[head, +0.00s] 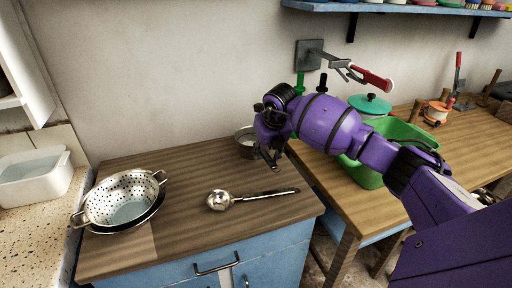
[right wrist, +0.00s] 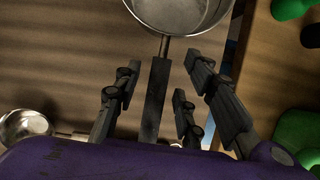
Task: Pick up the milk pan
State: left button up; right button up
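The milk pan (head: 246,149) is a metal pan at the back right of the wooden counter top, partly hidden behind my right gripper (head: 271,157). In the right wrist view the pan's round bowl (right wrist: 180,14) is at the top, cut off by the frame edge. Its dark, straight handle (right wrist: 155,100) points down towards my wrist. Gaps show on both sides of the handle. My left gripper is in neither view.
A metal ladle (head: 221,200) lies on the counter in front of the pan. A colander (head: 123,199) stands at the left. To the right, a lower wooden table holds a green basin (head: 368,179) and a lidded pot (head: 370,105).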

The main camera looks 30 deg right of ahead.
jog(key=shift+x, duration=0.85)
jog(key=shift+f, duration=0.25)
jog(key=shift+w+r, duration=0.1)
grip_shut()
